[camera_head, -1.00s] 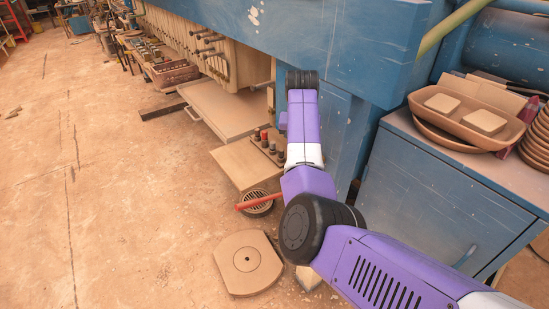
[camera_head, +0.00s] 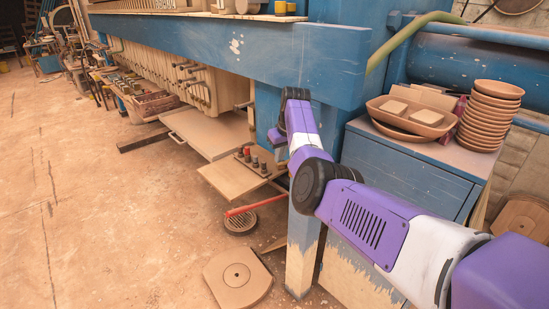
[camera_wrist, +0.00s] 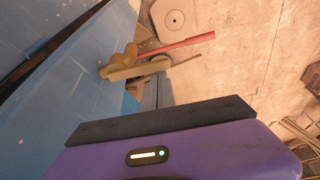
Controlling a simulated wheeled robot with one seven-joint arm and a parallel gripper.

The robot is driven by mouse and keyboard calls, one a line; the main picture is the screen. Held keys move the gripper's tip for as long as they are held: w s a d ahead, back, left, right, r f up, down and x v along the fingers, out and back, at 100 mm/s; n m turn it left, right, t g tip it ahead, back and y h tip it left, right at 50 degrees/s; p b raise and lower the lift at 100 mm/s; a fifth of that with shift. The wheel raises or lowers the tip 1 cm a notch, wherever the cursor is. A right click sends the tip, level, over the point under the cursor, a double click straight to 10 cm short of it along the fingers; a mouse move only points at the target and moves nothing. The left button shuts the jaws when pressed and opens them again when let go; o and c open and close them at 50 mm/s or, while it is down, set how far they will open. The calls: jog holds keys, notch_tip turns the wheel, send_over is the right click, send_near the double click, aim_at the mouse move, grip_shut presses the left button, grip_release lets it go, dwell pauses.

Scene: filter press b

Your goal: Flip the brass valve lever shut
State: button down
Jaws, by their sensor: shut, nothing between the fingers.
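The brass valve (camera_wrist: 122,66) shows in the wrist view, left of centre beside a blue panel, with a red lever (camera_wrist: 178,47) reaching right from it. In the head view the red lever (camera_head: 256,206) sticks out leftward, low beside a blue post; the valve body is hidden there behind my arm. My gripper (camera_wrist: 160,78) is shut and empty in the wrist view. Its narrow grey fingers point toward the valve and lever, and their tips overlap a tan bar in the picture. I cannot tell whether they touch. In the head view my arm hides the fingers.
A round floor drain (camera_head: 241,223) lies below the lever. A tan plate (camera_head: 238,277) lies on the floor nearby. The blue press beam (camera_head: 240,45) runs overhead. A blue cabinet (camera_head: 405,165) with bowls stands right. The floor at left is open.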

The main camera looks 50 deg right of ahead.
jog(key=shift+w+a+p, duration=0.2)
jog(key=shift+a+p, duration=0.5)
jog(key=shift+p, duration=0.1)
jog(key=shift+r, duration=0.1)
